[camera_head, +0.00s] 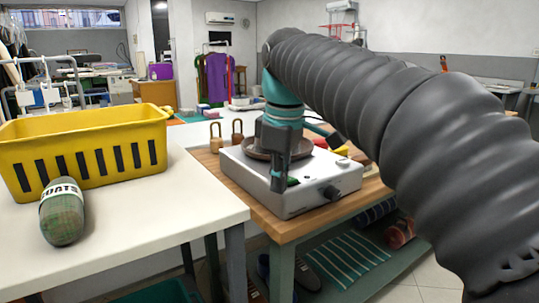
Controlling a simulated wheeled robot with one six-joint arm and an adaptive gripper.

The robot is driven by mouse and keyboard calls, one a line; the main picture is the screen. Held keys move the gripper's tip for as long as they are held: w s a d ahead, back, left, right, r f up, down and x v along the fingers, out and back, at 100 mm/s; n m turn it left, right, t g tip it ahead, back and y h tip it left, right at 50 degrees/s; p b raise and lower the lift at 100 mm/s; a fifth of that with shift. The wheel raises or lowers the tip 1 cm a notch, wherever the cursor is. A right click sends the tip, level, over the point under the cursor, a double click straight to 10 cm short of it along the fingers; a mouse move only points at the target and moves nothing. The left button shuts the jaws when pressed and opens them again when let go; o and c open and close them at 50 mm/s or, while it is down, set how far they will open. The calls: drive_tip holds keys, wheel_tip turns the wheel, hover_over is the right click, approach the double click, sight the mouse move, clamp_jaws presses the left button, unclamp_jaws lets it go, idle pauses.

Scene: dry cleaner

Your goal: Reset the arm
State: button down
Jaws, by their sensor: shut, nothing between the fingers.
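My arm reaches in from the right, wrapped in a dark ribbed sleeve. My gripper (279,185) hangs downward at its end, shut and with nothing held. It is in front of the white appliance (300,195) with a round dark plate (259,153) on top. That appliance stands on a wooden table (283,228). I cannot tell whether the fingertips touch it. My arm hides part of the table and what is behind it.
Two padlock-shaped wooden things (216,138) stand behind the appliance. A lower shelf (345,258) holds striped cloth. Purple garments (216,78) hang behind.

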drive_tip(key=f+m, duration=0.2)
drive_tip(key=d+f+m, duration=0.1)
drive_tip(key=f, duration=0.1)
drive_tip(key=shift+s+d, duration=0.1)
drive_tip(key=shift+s, duration=0.2)
drive_tip(key=s+d+f+m+t, duration=0.3)
drive_tip(key=s+d+f+m, duration=0.6)
drive_tip(key=s+f, duration=0.7)
drive_tip(key=shift+s+d+m+t+h, duration=0.35)
drive_tip(key=shift+s+d, duration=0.5)
drive_tip(key=shift+d, duration=1.05)
drive_tip(key=shift+f, duration=0.1)
